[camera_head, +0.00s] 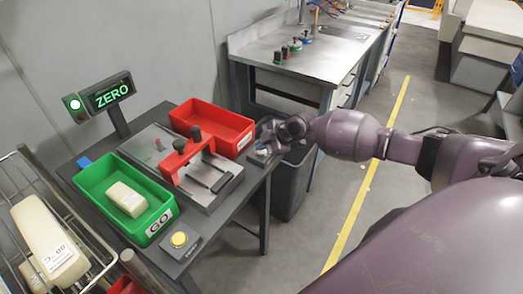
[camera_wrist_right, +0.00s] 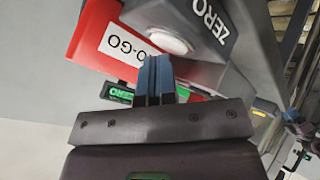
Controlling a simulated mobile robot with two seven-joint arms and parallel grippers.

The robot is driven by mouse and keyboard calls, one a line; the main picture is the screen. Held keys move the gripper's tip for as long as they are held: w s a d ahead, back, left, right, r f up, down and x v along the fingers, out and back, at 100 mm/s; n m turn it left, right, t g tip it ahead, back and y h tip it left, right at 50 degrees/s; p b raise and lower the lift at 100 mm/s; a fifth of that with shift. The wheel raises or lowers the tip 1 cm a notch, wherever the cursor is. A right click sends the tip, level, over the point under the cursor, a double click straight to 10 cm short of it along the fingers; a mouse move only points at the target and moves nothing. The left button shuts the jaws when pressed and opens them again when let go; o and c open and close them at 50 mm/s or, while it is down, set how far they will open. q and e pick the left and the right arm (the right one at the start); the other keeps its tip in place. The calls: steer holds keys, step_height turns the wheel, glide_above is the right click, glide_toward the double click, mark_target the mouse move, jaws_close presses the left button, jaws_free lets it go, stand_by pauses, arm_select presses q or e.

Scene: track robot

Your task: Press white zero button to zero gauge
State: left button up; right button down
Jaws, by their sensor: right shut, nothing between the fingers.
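The white zero button (camera_wrist_right: 170,42) sits on a dark grey box (camera_wrist_right: 208,45) marked ZERO, close ahead of my right gripper (camera_wrist_right: 155,62) in the right wrist view. The blue fingertips are together and empty, just short of the button in the picture; I cannot tell whether they touch it. In the head view my right gripper (camera_head: 264,150) is at the table's right edge, beside the red bin, and hides the button. The gauge display (camera_head: 112,95) reads ZERO in green, with a green light lit beside it. My left gripper is not in view.
The red NO-GO bin (camera_head: 243,145), a green GO bin (camera_head: 161,226) holding a pale block (camera_head: 127,199), a fixture with a red bridge (camera_head: 179,160) and a yellow button (camera_head: 179,239) stand on the table. A wire rack (camera_head: 102,255) is at left. A grey bin (camera_head: 292,190) stands below my gripper.

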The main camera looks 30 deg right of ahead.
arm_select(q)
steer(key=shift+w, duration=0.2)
arm_select(e)
steer(key=shift+f, duration=0.1)
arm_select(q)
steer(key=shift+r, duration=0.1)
arm_select(e)
steer(key=shift+r, duration=0.45)
steer(key=shift+r+p, duration=0.35)
steer(key=shift+r, duration=0.1)
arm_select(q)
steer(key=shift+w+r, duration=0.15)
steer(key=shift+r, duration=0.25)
